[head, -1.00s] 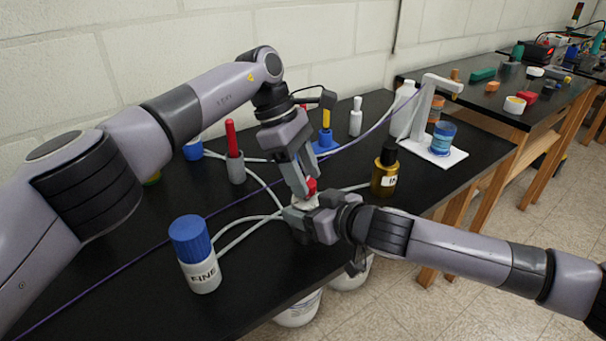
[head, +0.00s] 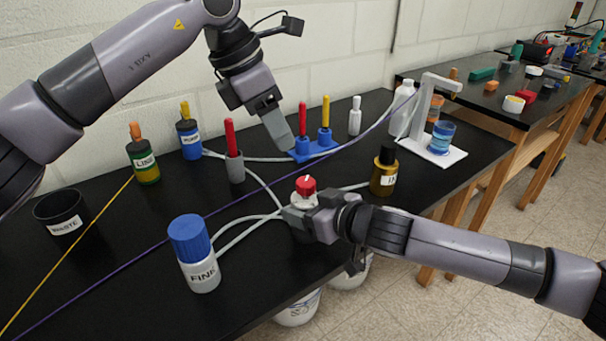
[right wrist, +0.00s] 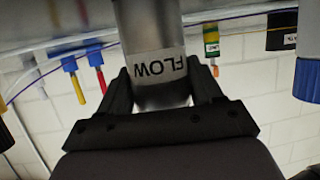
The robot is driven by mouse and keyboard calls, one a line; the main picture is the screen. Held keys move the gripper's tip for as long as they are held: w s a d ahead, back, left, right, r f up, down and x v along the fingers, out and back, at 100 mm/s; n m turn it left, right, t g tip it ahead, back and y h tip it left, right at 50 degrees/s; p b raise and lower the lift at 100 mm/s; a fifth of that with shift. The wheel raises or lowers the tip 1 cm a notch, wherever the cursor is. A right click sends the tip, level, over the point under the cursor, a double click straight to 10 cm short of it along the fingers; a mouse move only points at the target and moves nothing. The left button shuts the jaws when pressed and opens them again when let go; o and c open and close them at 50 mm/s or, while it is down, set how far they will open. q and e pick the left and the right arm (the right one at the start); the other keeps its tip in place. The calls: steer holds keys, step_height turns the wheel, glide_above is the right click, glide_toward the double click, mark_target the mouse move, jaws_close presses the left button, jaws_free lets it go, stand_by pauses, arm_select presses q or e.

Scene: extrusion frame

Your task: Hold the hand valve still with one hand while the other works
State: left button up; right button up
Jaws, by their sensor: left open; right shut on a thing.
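The hand valve has a red knob (head: 305,185) with a small white mark on top and a pale body. It stands near the front edge of the black bench. My right gripper (head: 303,212) is shut around the valve body, below the knob. In the right wrist view the grey valve body (right wrist: 152,55), with a white FLOW label, sits between the fingers of my right gripper (right wrist: 160,95). My left gripper (head: 279,132) is open and empty, above the bench behind the valve and close to a blue stand (head: 315,152). The knob is clear of it.
Pale hoses (head: 245,228) run to the valve. A FINE bottle (head: 203,276) stands at front left, a dark yellow bottle (head: 384,172) just right of the valve. A red-handled tool stands in a grey holder (head: 236,168). A purple cord (head: 130,248) crosses the bench.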

mark_target(306, 181)
arm_select(q)
steer(key=x, duration=1.1)
steer(key=shift+d+f, duration=0.15)
steer(key=shift+f, duration=0.15)
steer(key=c, duration=0.8)
steer(key=shift+m, duration=0.3)
steer(key=m+g, duration=0.1)
steer(key=m, duration=0.2)
steer(key=shift+w+m+g, duration=0.15)
steer(key=shift+m+g, duration=0.15)
steer(key=shift+w+m+g, duration=0.1)
steer(key=shift+m+g, duration=0.8)
steer(key=shift+m, duration=1.8)
